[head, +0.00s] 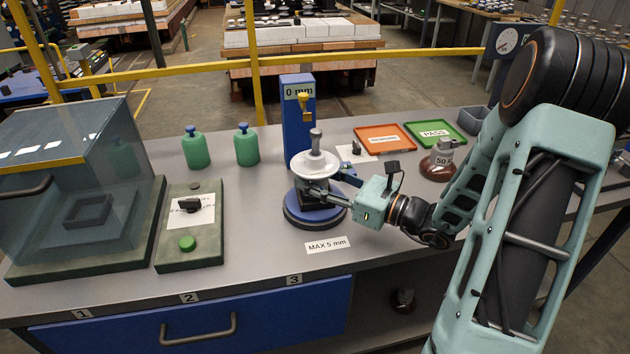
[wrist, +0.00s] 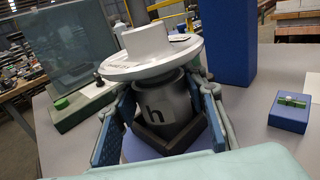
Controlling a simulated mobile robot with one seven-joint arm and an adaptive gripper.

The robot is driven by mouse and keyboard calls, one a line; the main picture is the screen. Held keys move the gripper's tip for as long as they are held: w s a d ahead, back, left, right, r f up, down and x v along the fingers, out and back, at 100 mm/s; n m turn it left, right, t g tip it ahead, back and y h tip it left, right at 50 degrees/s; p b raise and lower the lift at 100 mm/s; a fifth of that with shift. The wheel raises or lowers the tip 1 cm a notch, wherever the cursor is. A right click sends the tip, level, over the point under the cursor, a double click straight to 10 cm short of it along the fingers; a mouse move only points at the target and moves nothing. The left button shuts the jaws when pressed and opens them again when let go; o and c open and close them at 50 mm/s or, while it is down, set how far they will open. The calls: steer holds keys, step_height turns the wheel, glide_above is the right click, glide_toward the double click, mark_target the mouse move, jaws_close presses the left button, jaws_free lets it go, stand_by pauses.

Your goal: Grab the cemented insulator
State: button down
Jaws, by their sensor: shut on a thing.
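The cemented insulator (head: 315,162) is a white disc with a grey metal pin on top and a grey body below. It stands upright at the round blue and black gauge base (head: 315,216), in front of a blue column (head: 296,120) reading "0 mm". My gripper (head: 328,188) reaches in from the right and is shut on the insulator below its disc. The wrist view shows the insulator (wrist: 152,58) between the two blue-padded fingers of my gripper (wrist: 160,115), its grey body marked "h" in a dark square seat. The disc hides part of the fingers in the head view.
Two green bottles (head: 195,148) stand at the back left. A glass-lidded box (head: 85,190) and a switch panel (head: 190,228) are on the left. Orange (head: 385,138) and green "PASS" (head: 435,134) trays lie behind right, near a brown "50" weight (head: 441,162).

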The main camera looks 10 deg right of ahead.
mark_target(320, 178)
steer(key=shift+r, duration=0.2)
steer(key=shift+r+p, duration=1.05)
steer(key=s+r+p, duration=0.1)
steer(key=r+p, duration=0.1)
steer(key=s+r+p, duration=0.2)
steer(key=r, duration=0.1)
steer(key=s+r+p, duration=0.2)
steer(key=p, duration=0.1)
steer(key=shift+r, duration=0.2)
steer(key=s+r+p, duration=0.2)
steer(key=s+p, duration=0.2)
steer(key=s, duration=0.2)
steer(key=shift+s+d+r, duration=0.15)
steer(key=shift+s+r, duration=0.25)
steer(key=shift+s+r+p, duration=0.1)
steer(key=shift+p, duration=0.6)
steer(key=p, duration=0.3)
steer(key=s+p, duration=0.1)
steer(key=p, duration=0.3)
steer(key=shift+s+r, duration=0.25)
steer(key=shift+s, duration=0.05)
